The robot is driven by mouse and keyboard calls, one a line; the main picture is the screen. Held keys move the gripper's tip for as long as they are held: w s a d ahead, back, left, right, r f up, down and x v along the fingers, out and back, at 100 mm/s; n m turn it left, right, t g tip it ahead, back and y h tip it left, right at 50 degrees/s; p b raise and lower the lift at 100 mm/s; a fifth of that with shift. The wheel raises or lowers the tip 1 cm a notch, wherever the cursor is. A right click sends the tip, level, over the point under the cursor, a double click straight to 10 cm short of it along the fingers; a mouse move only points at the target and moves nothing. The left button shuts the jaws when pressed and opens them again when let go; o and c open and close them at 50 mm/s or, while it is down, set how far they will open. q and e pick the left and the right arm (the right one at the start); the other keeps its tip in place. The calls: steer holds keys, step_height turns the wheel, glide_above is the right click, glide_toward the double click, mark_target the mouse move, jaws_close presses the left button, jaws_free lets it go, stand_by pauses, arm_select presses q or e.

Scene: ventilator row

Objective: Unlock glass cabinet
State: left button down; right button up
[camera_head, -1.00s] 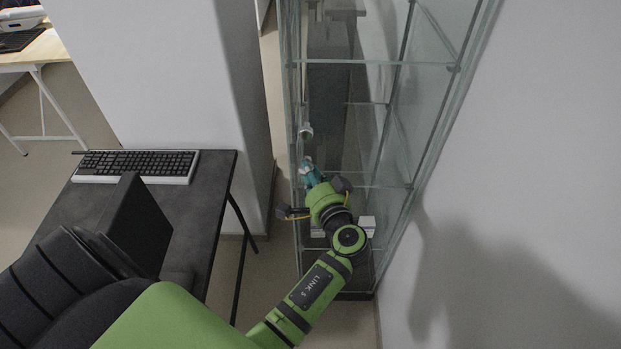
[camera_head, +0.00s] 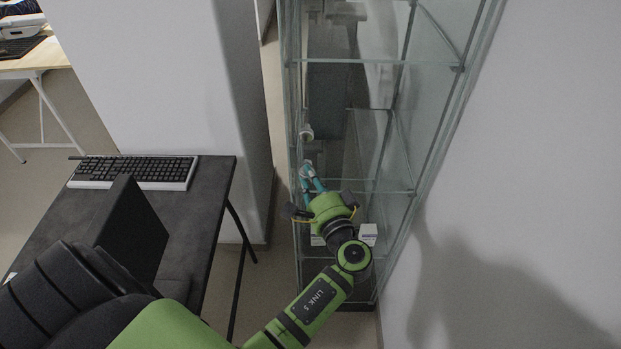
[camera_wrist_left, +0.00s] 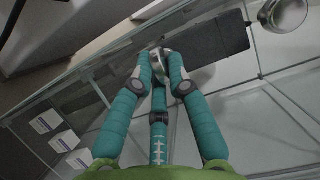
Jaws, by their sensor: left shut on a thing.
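The tall glass cabinet (camera_head: 425,63) stands right of centre in the head view, with clear panes and glass shelves. A round metal knob (camera_head: 306,132) is at its left front side; a round metal piece (camera_wrist_left: 285,13) also shows at the wrist view's top right. My left gripper (camera_head: 307,169) is at the cabinet's front, just below the knob. In the left wrist view its teal fingers (camera_wrist_left: 160,68) are closed on a small silver metal piece (camera_wrist_left: 157,62) between the tips. The fingers hide most of it, and I cannot tell whether it sits in a lock. My right gripper is out of view.
A dark table (camera_head: 190,217) with a keyboard (camera_head: 135,171) stands left of the cabinet. Small white boxes (camera_head: 368,233) sit low in the cabinet. A white wall (camera_head: 530,180) is close on the right. A pale pillar (camera_head: 150,80) stands behind the table.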

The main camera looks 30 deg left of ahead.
arm_select(q)
steer(key=c, duration=1.2)
jaws_free()
